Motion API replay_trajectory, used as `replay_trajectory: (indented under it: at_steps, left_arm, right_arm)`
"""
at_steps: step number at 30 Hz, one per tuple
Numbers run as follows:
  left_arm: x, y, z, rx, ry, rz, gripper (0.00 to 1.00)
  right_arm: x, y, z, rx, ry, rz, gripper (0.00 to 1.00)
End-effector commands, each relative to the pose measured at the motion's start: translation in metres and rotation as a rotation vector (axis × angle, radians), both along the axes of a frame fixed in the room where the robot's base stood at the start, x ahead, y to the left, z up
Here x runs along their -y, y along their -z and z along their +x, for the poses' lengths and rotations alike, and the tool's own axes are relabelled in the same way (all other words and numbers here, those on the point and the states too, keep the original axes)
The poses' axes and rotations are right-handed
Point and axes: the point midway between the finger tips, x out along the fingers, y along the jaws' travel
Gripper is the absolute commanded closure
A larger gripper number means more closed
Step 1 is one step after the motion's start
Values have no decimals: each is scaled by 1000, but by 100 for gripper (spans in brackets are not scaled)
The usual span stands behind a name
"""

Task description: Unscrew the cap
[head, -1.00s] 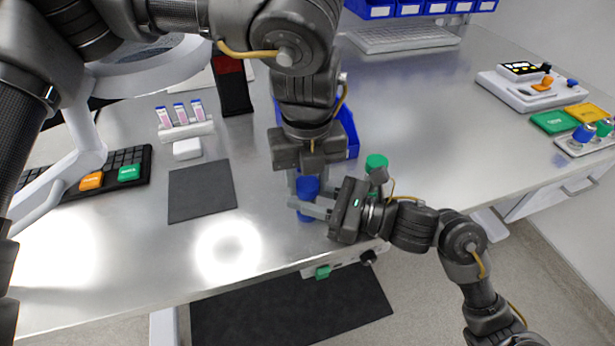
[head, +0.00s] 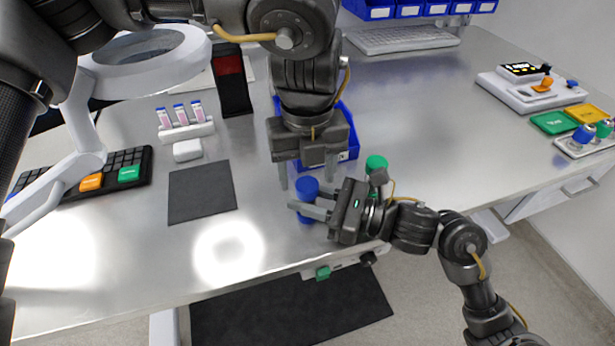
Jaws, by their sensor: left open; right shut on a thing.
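A blue cap (head: 307,187) sits on top of a small upright bottle (head: 305,219) near the front edge of the table. My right gripper (head: 308,211) comes in from the right and is shut on the bottle below the cap. My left gripper (head: 308,178) points down from above, its two fingers apart, just behind and above the cap. A gap shows between its fingers and the cap. The bottle's middle is partly hidden by the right gripper's fingers.
A blue bin (head: 345,135) stands behind my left gripper. A green-capped item (head: 376,163) is right of the bottle, close to my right wrist. A dark mat (head: 202,191) and a rack of vials (head: 185,125) lie to the left.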

Motion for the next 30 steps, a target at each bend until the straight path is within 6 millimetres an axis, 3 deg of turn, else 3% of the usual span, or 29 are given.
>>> replay_trajectory:
  at_steps: [3,10,14,21,30]
  left_arm:
    - [0,-17,1,2,-1,-2,41]
    - [0,-27,0,4,0,0,44]
    - [-4,-42,8,59,-7,13,44]
    - [-5,-60,10,64,424,32,44]
    - [-1,-59,2,9,946,7,44]
  right_arm:
    - [0,0,0,0,0,0,100]
    - [0,0,0,0,0,0,100]
    - [0,0,0,0,0,0,100]
    - [0,0,0,0,1,0,100]
    - [0,0,0,0,0,0,100]
